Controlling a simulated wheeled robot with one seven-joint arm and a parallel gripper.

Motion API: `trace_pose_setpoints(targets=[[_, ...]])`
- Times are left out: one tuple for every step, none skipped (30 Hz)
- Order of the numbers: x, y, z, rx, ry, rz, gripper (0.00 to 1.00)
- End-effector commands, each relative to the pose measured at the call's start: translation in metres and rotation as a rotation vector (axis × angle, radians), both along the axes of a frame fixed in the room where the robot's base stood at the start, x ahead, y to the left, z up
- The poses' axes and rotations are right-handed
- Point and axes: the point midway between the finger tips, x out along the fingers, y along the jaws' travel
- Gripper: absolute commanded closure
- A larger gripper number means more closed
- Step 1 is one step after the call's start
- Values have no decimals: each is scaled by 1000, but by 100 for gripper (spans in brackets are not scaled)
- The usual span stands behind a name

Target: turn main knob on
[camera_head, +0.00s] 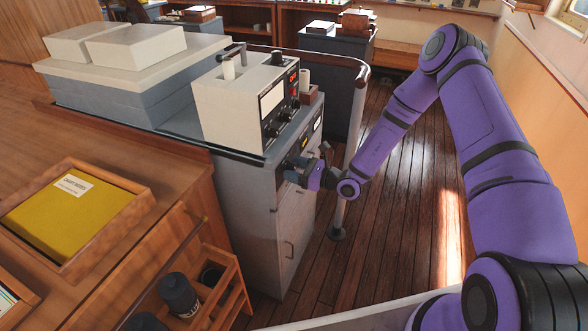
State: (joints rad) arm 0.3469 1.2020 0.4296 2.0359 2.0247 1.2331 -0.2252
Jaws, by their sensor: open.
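A white box-shaped instrument (233,103) with a black front panel (279,103) stands on a grey cabinet. The panel faces right and carries a light display, several dark knobs and a small red light. I cannot tell which knob is the main one. My gripper (291,172) is at the end of my purple arm, below the panel, close to the upper front face of the grey cabinet (238,205). It is open, and nothing shows between its fingers. It is too small to tell whether it touches the cabinet front.
A metal post (337,215) with a curved dark handrail (330,58) stands just behind my forearm. A wooden desk with a yellow book (68,210) and a bottle rack (205,290) is at the left front. The wooden floor (400,215) on the right is clear.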

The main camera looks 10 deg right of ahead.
Motion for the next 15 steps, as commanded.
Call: trace_pose_setpoints(targets=[[1,2,0,0,0,1,37],[1,3,0,0,0,1,37],[2,3,0,0,0,1,37],[2,3,0,0,0,1,37],[2,3,0,0,0,1,37],[2,3,0,0,0,1,37],[2,3,0,0,0,1,37],[2,3,0,0,0,1,37],[2,3,0,0,0,1,37],[2,3,0,0,0,1,37],[2,3,0,0,0,1,44],[2,3,0,0,0,1,53],[2,3,0,0,0,1,60],[2,3,0,0,0,1,67],[2,3,0,0,0,1,76]])
